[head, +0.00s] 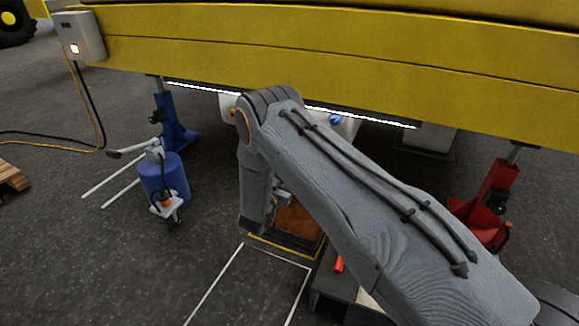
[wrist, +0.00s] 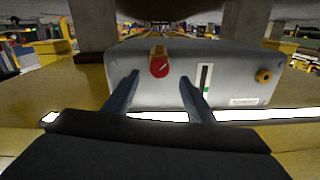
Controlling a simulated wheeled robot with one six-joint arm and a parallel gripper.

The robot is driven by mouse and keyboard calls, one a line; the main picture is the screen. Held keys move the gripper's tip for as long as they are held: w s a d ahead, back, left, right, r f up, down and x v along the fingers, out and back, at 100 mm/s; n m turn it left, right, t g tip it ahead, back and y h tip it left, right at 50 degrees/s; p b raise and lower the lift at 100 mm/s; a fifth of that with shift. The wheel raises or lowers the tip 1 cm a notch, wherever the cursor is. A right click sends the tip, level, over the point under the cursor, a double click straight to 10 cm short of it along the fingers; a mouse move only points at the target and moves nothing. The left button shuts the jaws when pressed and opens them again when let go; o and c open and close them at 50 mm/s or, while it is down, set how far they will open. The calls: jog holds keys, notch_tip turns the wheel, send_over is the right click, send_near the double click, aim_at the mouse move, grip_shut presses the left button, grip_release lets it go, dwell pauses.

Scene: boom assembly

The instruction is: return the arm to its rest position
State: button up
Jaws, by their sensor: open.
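My arm (head: 380,200) reaches from the lower right of the head view to a bent joint just in front of the yellow boom. From there a link drops toward the floor. My gripper is mostly hidden behind the arm in the head view. In the wrist view my gripper (wrist: 158,86) shows two dark blue-grey fingers spread apart, with nothing between them. I cannot tell whether the fingers touch the box.
The yellow boom (head: 330,35) spans the top of the head view, with a lit strip below it. A blue jack stand (head: 175,130) and blue cylinder (head: 160,175) stand left; a red jack stand (head: 492,200) stands right. Open floor (head: 90,240) lies at lower left.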

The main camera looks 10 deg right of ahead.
dwell(0.4)
jog(key=s+a+r+n+g+y, duration=0.25)
jog(key=a+r+y, duration=0.3)
jog(key=a, duration=0.35)
jog(key=s+a+r+n+g+y, duration=0.1)
jog(key=s+a+r+n+y, duration=0.2)
jog(key=a+r, duration=0.5)
jog(key=s+a+r+n+g+y, duration=0.2)
jog(key=s+r+n+g, duration=0.15)
jog(key=s, duration=0.95)
jog(key=s+a+r+n+g+y, duration=0.15)
jog(key=s+r+g, duration=0.3)
jog(key=s, duration=0.85)
jog(key=s+d+r+n+g+h, duration=0.1)
jog(key=s+d+n+g, duration=0.1)
jog(key=s+d, duration=0.6)
jog(key=s+d+r+n+g+h, duration=0.2)
jog(key=s+d, duration=0.1)
jog(key=s, duration=0.9)
jog(key=d+r+m+p, duration=0.3)
jog(key=d+r+p, duration=0.7)
jog(key=r+p, duration=0.3)
jog(key=d+r+m+p, duration=0.4)
jog(key=d+r+p, duration=0.7)
jog(key=p, duration=0.6)
notch_tip(320, 180, up, 2)
jog(key=shift+r+h+p, duration=0.1)
jog(key=shift+h+p, duration=0.2)
jog(key=shift+p, duration=0.05)
